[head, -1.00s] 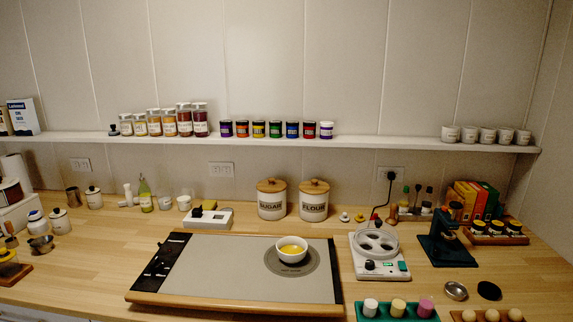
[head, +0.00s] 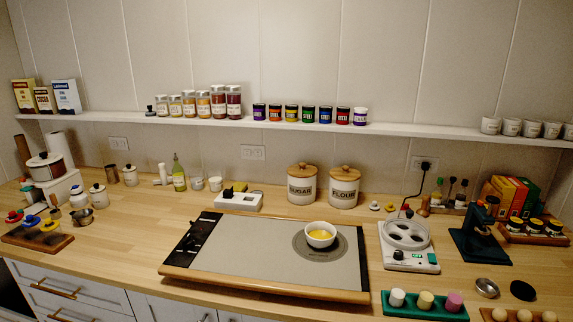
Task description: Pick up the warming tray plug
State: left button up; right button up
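Neither gripper is in view.
Sugar (head: 302,186) and flour (head: 344,188) canisters stand behind the tray. A green holder (head: 425,309) with several coloured items is at the front right. A shelf (head: 290,126) with jars crosses the wall. Counter left of the tray is partly clear.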

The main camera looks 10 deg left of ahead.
aim_at(227, 195)
jog(key=z, duration=0.3)
jog(key=j+z, duration=1.05)
jog(key=i, duration=0.05)
